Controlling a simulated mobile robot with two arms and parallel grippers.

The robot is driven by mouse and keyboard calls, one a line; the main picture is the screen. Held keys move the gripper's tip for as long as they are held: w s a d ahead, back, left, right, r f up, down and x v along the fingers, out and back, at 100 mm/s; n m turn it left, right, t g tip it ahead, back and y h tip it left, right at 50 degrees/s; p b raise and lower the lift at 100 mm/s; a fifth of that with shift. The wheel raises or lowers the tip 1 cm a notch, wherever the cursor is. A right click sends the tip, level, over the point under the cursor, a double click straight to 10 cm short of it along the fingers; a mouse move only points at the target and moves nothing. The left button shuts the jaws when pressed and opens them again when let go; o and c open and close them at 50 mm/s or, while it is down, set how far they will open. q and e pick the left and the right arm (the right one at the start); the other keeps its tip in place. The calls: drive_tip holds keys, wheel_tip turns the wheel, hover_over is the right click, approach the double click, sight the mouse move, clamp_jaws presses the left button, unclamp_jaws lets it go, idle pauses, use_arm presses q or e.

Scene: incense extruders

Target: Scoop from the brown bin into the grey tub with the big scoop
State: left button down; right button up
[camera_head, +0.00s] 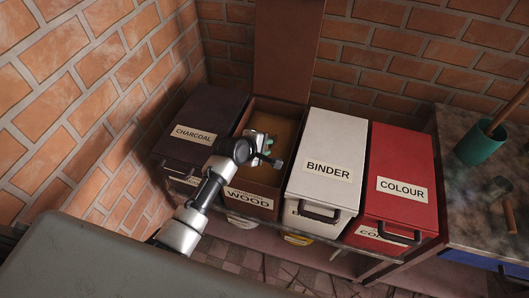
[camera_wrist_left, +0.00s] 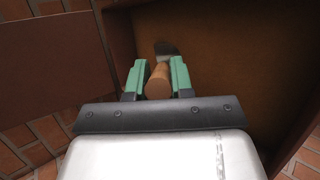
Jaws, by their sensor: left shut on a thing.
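The brown bin (camera_head: 249,199), labelled WOOD, stands open with its lid (camera_head: 287,45) raised against the wall. Brown powder (camera_head: 275,124) fills it; the powder also shows in the left wrist view (camera_wrist_left: 225,75). My left gripper (camera_head: 266,150) is over the bin's opening. In the left wrist view my left gripper (camera_wrist_left: 158,82) is shut on a wooden handle (camera_wrist_left: 159,84). A dark metal scoop head (camera_wrist_left: 166,48) shows beyond the handle, at or near the powder; I cannot tell if it touches. No grey tub can be made out. My right gripper is not in view.
A closed dark CHARCOAL bin (camera_head: 203,122) stands left of the brown bin. Closed white BINDER (camera_head: 334,135) and red COLOUR (camera_head: 402,160) bins stand to the right. A bench (camera_head: 470,195) at far right holds a teal pot (camera_head: 480,146). Brick walls are behind and left.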

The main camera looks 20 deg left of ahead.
use_arm(q)
drive_tip(key=shift+w+a+f+t+b, duration=0.15)
drive_tip(key=shift+w+f+t+b, duration=0.45)
drive_tip(key=shift+b, duration=1.25)
drive_tip(key=shift+s+f+m+b, duration=0.1)
drive_tip(key=shift+f+m+b, duration=0.1)
drive_tip(key=shift+m+b, duration=0.1)
drive_tip(key=t+b, duration=0.2)
drive_tip(key=shift+s+r+m+t, duration=0.1)
drive_tip(key=shift+s+m+t, duration=0.25)
drive_tip(key=shift+m+t, duration=0.05)
drive_tip(key=s+d+r+m+t+p, duration=0.1)
drive_tip(key=s+d+r+t+p, duration=0.2)
drive_tip(key=s+r+p, duration=0.6)
drive_tip(key=shift+s+d+r+m, duration=0.3)
drive_tip(key=shift+s+d+r, duration=0.1)
drive_tip(key=shift+s, duration=1.5)
